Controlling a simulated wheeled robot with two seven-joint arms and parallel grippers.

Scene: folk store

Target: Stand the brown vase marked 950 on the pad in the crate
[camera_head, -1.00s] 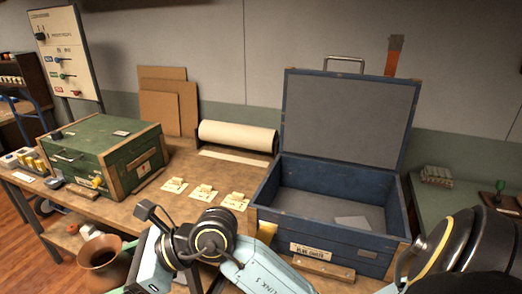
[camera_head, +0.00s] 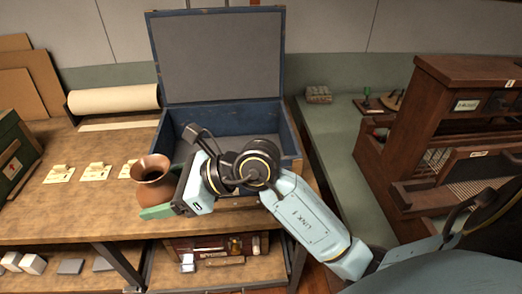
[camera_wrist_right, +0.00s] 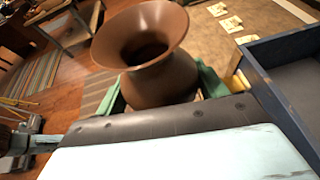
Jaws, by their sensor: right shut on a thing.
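The brown vase (camera_head: 153,182) has a flared mouth and is held upright by my right gripper (camera_head: 165,203), in front of the blue crate's left front corner. In the right wrist view the vase (camera_wrist_right: 160,60) sits between the green fingers of my right gripper (camera_wrist_right: 155,95). No 950 mark shows on the side in view. The blue crate (camera_head: 283,140) stands open on the bench with its lid up at the back. My right arm hides much of its front and inside, and the pad cannot be made out. My left gripper is not in view.
Several yellow tags on cards (camera_head: 96,171) lie left of the crate. A paper roll (camera_head: 113,99) is behind them. A dark wooden loom-like frame (camera_head: 440,130) stands to the right. A shelf (camera_head: 215,270) with small items is below the bench.

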